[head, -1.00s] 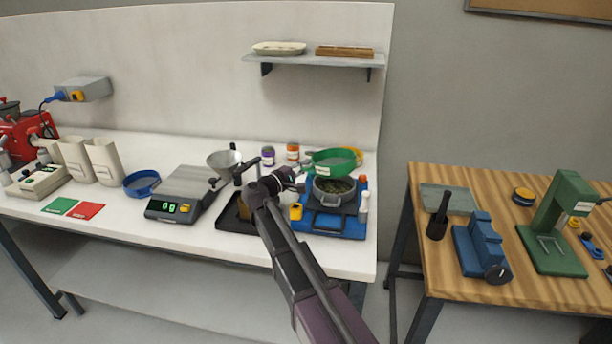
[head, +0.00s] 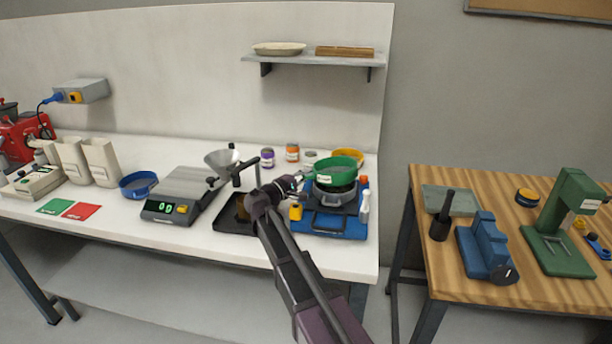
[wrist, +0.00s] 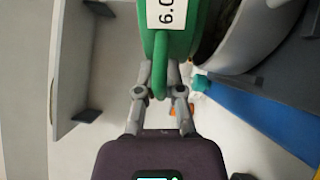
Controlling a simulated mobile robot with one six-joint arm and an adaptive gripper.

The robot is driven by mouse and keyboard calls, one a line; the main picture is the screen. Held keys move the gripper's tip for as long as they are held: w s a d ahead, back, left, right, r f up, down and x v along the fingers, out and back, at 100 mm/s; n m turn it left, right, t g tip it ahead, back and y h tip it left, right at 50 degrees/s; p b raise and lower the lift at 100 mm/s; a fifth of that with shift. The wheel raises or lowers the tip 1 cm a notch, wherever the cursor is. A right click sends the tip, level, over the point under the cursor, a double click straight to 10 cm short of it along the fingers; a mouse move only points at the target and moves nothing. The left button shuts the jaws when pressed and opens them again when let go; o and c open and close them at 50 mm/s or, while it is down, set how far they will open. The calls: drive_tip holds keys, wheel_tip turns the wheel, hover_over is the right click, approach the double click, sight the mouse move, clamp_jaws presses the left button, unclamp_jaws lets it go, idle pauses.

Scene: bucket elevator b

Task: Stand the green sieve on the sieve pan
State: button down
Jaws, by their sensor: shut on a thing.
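The green sieve (head: 336,174) is a round green ring with a white label. In the head view it is over the grey sieve pan (head: 336,195), hiding most of the pan's opening. I cannot tell whether they touch. My gripper (head: 303,184) is at the sieve's left side. In the wrist view my gripper (wrist: 158,82) is shut on the small green tab of the sieve (wrist: 170,45), just below its "6.0" label. The grey pan (wrist: 255,40) shows to the right of the sieve in that view.
The pan stands on a blue base (head: 327,223). A black tray (head: 238,215) and a scale (head: 185,192) lie further left. A yellow sieve (head: 348,157) is behind.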

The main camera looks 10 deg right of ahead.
drive_tip(key=shift+f+b, duration=0.5)
drive_tip(key=shift+f, duration=0.1)
drive_tip(key=c, duration=0.7)
unclamp_jaws()
drive_tip(key=shift+r, duration=0.25)
drive_tip(key=shift+r+p, duration=0.5)
drive_tip(key=shift+p, duration=0.2)
drive_tip(key=b+v, duration=0.1)
drive_tip(key=v, duration=1.1)
